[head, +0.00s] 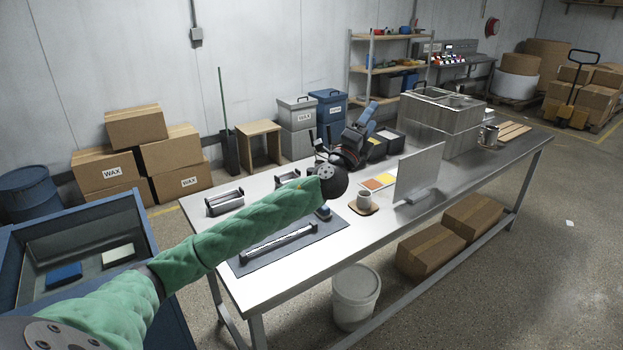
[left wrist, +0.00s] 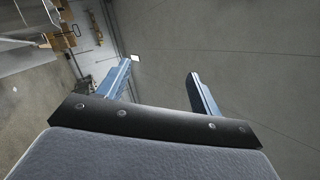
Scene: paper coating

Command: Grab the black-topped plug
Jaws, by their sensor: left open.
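I cannot make out a black-topped plug in either view. My left gripper (head: 369,113) is raised over the far side of the steel table (head: 305,275), at the end of my green-sleeved arm. In the left wrist view the two blue fingers of this gripper (left wrist: 160,70) stand well apart with nothing between them. The gripper and arm hide part of the table in the head view. My right gripper is in neither view.
On the table are a dark mat (head: 255,262) with a long bar, a cup (head: 364,199) on a wooden coaster, an upright panel (head: 418,172), a steel tank unit (head: 440,125) and a metal jug (head: 488,136). A blue bin (head: 140,215) stands at left.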

